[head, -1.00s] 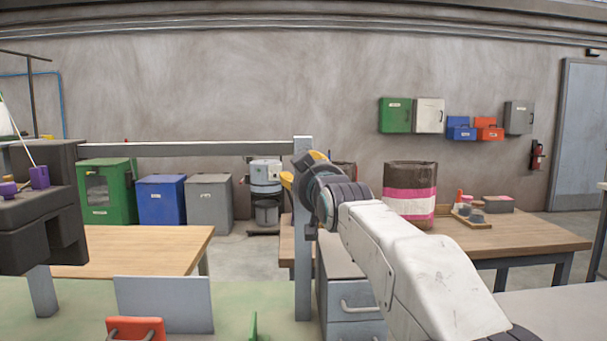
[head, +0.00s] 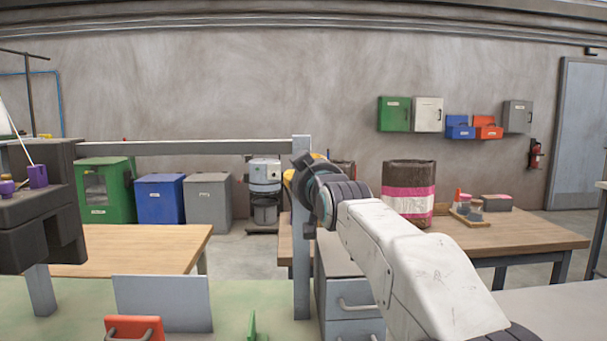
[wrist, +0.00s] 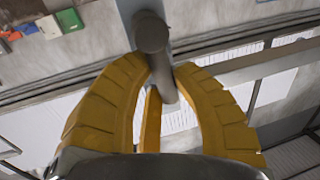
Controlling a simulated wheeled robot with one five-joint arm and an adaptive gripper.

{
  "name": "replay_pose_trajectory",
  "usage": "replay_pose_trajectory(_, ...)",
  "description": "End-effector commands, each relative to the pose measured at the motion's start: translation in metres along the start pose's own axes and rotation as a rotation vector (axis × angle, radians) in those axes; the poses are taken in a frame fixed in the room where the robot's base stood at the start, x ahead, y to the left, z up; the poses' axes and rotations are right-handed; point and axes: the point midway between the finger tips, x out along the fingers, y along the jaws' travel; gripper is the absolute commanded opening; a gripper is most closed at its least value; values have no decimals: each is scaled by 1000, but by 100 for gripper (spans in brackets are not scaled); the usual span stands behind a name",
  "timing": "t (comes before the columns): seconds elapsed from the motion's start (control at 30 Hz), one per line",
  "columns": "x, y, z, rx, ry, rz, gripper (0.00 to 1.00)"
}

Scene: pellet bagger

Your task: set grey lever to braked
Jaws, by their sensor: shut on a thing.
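The grey lever (wrist: 152,35) shows in the wrist view as a grey bar with a rounded end, at the top middle. My gripper (wrist: 166,75) has its yellow fingers closed around the lever, one on each side. In the head view my gripper (head: 289,178) is mostly hidden behind my own wrist, with only a little yellow showing, in front of the upright grey post (head: 301,240). The lever cannot be told apart clearly there, and its marked positions are not readable.
A horizontal rail (head: 210,148) runs left from the post. A wooden table (head: 480,236) with a striped bag (head: 409,195) stands at the right. A drawer cabinet (head: 350,302) stands near my arm.

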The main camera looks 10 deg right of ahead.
Motion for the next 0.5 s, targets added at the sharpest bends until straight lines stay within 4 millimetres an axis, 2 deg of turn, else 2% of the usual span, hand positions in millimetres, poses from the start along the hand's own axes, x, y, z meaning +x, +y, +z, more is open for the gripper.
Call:
replay_pose_trajectory(0.2, -1, -1, 0, 82, 22, -1, 0)
replay_pose_trajectory(0.43, -1, -1, -2, 84, 22, -1, 0)
replay_pose_trajectory(0.47, -1, 0, -2, 84, 22, -1, 25)
replay_pose_trajectory(0.5, -1, -1, -2, 84, 22, -1, 28)
